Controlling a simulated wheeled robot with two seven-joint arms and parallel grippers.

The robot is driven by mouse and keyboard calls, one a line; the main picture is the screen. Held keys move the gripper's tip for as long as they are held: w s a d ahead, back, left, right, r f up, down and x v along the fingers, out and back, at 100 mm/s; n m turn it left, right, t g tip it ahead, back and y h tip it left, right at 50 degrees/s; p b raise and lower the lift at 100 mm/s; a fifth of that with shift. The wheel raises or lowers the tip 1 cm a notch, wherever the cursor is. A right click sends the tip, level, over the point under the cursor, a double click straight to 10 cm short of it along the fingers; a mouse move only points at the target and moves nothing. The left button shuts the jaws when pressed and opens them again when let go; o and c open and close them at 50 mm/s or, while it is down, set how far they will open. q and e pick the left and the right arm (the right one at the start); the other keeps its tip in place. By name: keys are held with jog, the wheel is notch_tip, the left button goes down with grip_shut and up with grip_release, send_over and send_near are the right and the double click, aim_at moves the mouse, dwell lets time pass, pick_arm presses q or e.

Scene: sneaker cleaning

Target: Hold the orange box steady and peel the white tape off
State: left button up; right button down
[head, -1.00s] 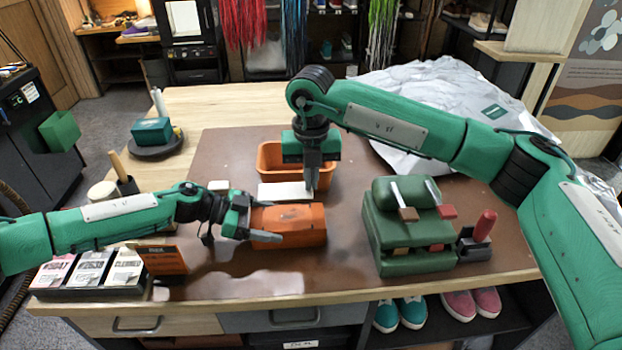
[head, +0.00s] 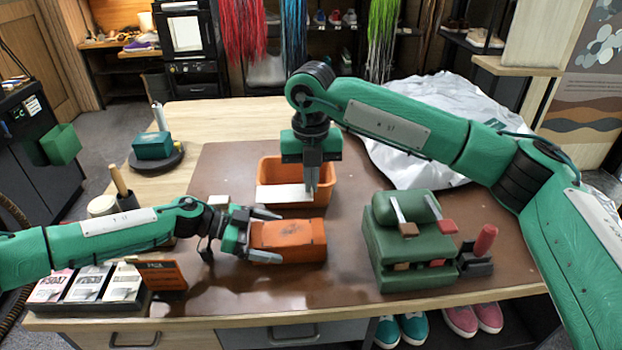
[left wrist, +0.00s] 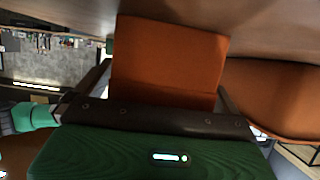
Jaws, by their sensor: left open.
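The orange box (head: 290,241) lies on the brown mat, and no tape shows on its visible faces. My left gripper (head: 267,235) is open around the box's left end, one finger at the far side and one at the near side. In the left wrist view the orange box (left wrist: 168,62) fills the space ahead of the palm. My right gripper (head: 312,182) points down beyond the box, its fingers close together on the right end of the white tape (head: 283,194). The tape sticks out flat to the left, above the box's far side and overlapping the orange bin in view.
The open orange bin (head: 263,172) stands behind the box. A green stand with brushes (head: 408,240) is at the right. Cards in a black tray (head: 88,284) and an orange sign (head: 162,275) are at the front left. A crumpled white sheet (head: 440,100) lies at the back right.

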pick_arm(q)
jog(key=shift+a, duration=0.1)
jog(key=v, duration=1.1)
jog(key=shift+a+r, duration=0.15)
jog(key=shift+a, duration=0.25)
